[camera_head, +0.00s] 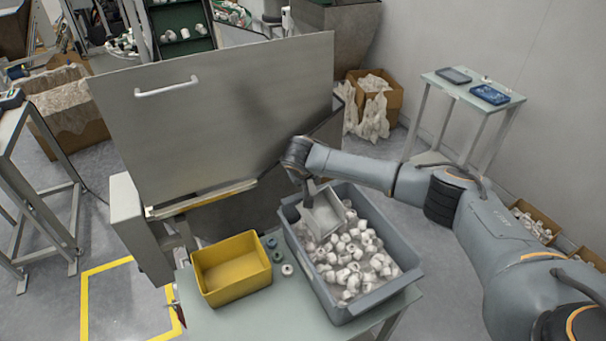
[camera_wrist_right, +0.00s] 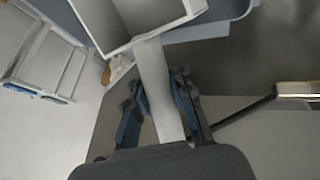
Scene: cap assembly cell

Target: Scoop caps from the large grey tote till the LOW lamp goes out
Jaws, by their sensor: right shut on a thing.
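The large grey tote (camera_head: 384,296) stands on a bench in the head view, with many white caps (camera_head: 352,262) inside, heaped mostly towards its near and right side. My right gripper (camera_head: 306,182) is above the tote's far left end. It is shut on the handle of a light grey scoop (camera_head: 325,216), whose pan hangs down into the tote beside the caps. In the right wrist view the handle (camera_wrist_right: 160,90) runs between the fingers. I see no caps in the pan. My left gripper is out of view. I cannot make out the LOW lamp.
A yellow bin (camera_head: 232,268), seemingly empty, stands left of the tote, with a few small rings (camera_head: 276,256) between them. A large metal panel with a handle (camera_head: 215,115) rises behind. Cardboard boxes (camera_head: 377,92) and a small table (camera_head: 473,85) stand further back.

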